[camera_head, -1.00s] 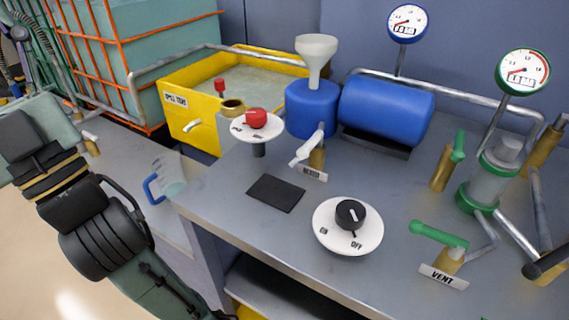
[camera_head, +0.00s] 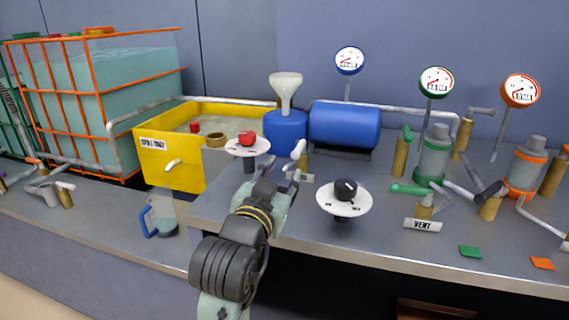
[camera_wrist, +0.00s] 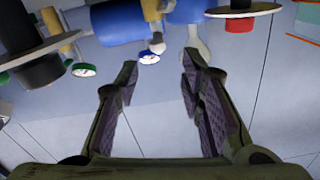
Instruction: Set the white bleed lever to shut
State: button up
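The white bleed lever (camera_head: 298,150) sits on a brass valve in front of the blue tanks. It slants in the head view, and its label (camera_head: 306,177) is partly hidden by my gripper. The lever also shows in the wrist view (camera_wrist: 157,43), beyond my fingertips, below its brass valve body (camera_wrist: 151,10). My gripper (camera_head: 276,184) is just in front of and below the lever in the head view. In the wrist view my gripper (camera_wrist: 160,70) has its two fingers wide apart with nothing between them. I see no contact with the lever.
A red knob on a white disc (camera_head: 248,146) stands close left of my gripper. A black dial (camera_head: 345,188) stands to the right. The blue funnel tank (camera_head: 286,133) and blue cylinder (camera_head: 344,127) are behind.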

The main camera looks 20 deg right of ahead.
aim_at(294, 157)
jog(key=shift+w+d+f, duration=0.15)
jog(key=shift+d, duration=0.2)
jog(key=p+x, duration=0.1)
jog(key=x, duration=0.9)
jog(key=shift+w+d, duration=0.1)
jog(key=shift+w, duration=0.05)
grip_shut()
